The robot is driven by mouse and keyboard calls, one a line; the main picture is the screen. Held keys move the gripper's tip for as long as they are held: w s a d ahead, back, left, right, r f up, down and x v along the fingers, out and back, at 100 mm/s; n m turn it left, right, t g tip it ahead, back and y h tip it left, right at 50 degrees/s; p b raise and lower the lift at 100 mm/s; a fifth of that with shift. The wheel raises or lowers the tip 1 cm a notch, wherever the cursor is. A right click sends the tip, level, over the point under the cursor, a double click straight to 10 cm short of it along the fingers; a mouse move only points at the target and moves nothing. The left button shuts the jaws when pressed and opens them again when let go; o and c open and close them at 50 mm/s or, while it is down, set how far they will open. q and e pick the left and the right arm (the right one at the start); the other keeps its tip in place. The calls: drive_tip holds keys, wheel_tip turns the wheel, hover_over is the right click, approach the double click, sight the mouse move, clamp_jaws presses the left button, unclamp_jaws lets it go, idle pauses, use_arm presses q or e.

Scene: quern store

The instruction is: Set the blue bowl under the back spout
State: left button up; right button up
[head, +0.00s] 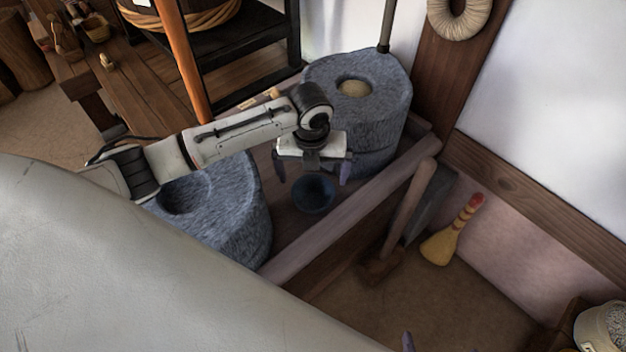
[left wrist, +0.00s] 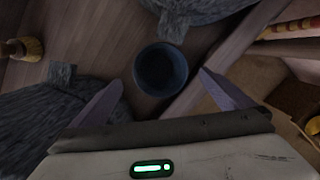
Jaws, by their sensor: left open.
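The blue bowl (head: 314,194) sits upright on the wooden bed between two grey stone querns. My left gripper (head: 313,172) is open above it, pointing down. In the left wrist view the bowl (left wrist: 161,70) shows just past and between the spread fingertips (left wrist: 162,80). The back quern (head: 372,115) stands behind the bowl; its spout (left wrist: 174,22) ends close to the bowl's far rim in the left wrist view. The front quern (head: 240,205) is partly hidden by my left arm; its spout (left wrist: 66,82) shows at left. Only a purple fingertip of my right gripper (head: 408,342) shows.
A wooden rail (head: 350,210) runs along the bed's right side. A long-handled wooden tool (head: 408,210) and a yellow hand brush (head: 441,243) lean beyond it. An upright orange-brown pole (head: 184,60) stands left of the back quern. The bed around the bowl is bare.

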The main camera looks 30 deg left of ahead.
use_arm(q)
drive_tip(key=shift+s+d+r+p, duration=0.1)
drive_tip(key=shift+s+r+p, duration=0.1)
drive_tip(key=shift+r, duration=0.9)
drive_tip(key=shift+s+d+r+p, duration=0.1)
drive_tip(key=shift+s+r+p, duration=0.05)
drive_tip(key=shift+r, duration=0.9)
